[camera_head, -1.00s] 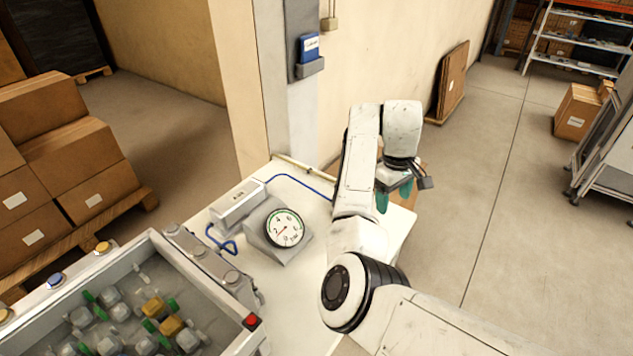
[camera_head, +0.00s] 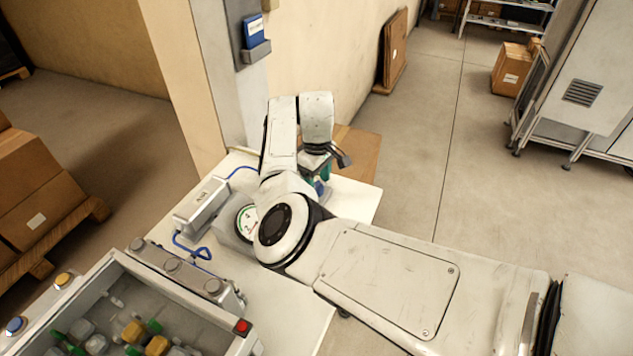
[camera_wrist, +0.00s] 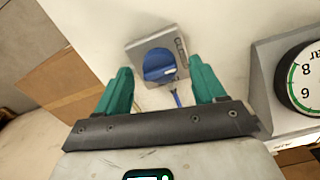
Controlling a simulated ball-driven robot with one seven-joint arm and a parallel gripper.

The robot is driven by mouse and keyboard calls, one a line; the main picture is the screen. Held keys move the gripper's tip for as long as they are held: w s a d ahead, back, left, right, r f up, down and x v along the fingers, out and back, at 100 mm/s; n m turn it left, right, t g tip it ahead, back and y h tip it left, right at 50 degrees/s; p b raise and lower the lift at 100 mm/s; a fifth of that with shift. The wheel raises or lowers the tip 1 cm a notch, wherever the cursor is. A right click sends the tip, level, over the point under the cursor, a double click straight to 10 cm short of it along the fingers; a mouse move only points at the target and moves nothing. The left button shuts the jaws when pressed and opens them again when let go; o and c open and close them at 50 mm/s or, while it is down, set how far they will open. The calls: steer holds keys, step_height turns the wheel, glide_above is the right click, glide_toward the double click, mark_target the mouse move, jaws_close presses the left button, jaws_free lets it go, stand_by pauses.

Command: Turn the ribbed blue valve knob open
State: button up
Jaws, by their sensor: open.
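The blue valve knob (camera_wrist: 159,66) shows in the wrist view, set in a grey housing (camera_wrist: 178,46) with lettering along one edge. A small blue piece sticks out below the knob toward my gripper. My gripper (camera_wrist: 160,85) has its two green fingers apart, one to each side of the knob in the picture, with nothing between them that I can see held. Whether the fingers are level with the knob or short of it I cannot tell. In the head view my gripper (camera_head: 322,180) points down over the white table, and my arm hides most of the knob.
A pressure gauge (camera_head: 246,222) stands left of my arm, partly covered by it; it also shows at right in the wrist view (camera_wrist: 306,80). A grey box (camera_head: 202,203) with a blue cable lies beside it. A bin (camera_head: 190,295) of small parts stands at front left.

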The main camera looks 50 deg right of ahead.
steer(key=shift+f, duration=0.7)
steer(key=shift+c, duration=0.3)
steer(key=c, duration=1)
